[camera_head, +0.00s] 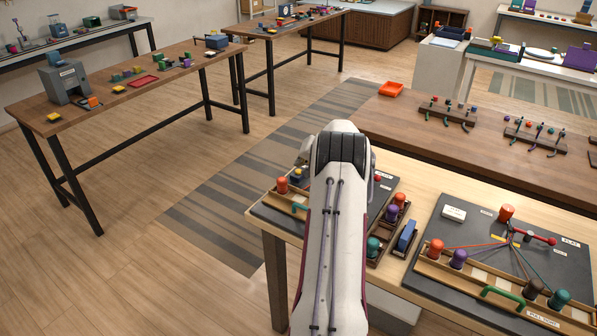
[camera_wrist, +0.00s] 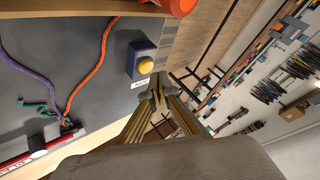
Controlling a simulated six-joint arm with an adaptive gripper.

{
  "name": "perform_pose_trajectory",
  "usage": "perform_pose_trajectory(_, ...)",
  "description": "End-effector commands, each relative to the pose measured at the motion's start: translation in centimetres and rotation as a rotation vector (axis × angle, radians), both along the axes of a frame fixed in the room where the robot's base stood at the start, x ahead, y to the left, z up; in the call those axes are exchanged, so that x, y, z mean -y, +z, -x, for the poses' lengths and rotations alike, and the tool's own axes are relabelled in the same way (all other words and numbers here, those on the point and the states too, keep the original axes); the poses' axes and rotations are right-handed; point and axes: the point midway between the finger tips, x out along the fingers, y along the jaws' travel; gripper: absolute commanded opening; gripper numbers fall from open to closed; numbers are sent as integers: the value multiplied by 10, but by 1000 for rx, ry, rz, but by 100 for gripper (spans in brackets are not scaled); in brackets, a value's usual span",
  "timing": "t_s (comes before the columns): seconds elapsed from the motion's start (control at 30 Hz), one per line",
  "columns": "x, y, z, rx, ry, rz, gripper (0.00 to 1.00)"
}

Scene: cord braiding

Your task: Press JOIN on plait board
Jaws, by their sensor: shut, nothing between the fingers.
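In the wrist view, a blue box with a round yellow button (camera_wrist: 145,66) stands on a dark board (camera_wrist: 105,92). A small white label lies beside the box, its word too small to read surely. My gripper (camera_wrist: 157,88) is shut and empty, its tips appearing just beside the box; I cannot tell whether they touch it. Orange (camera_wrist: 96,62) and purple (camera_wrist: 40,85) cords meet by a red lever (camera_wrist: 30,152). In the head view, my arm covers much of the left board (camera_head: 268,215) and hides my gripper.
Another dark board (camera_head: 455,285) with coloured spools and a red lever (camera_head: 530,237) lies to the right. A blue block (camera_head: 407,236) and dark spool holders stand between the boards.

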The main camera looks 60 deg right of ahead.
Motion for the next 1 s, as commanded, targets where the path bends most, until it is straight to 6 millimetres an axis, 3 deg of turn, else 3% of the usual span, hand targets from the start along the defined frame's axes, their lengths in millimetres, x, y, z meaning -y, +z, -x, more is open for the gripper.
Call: perform_pose_trajectory(1.0,0,-9,0,0,0,0,0)
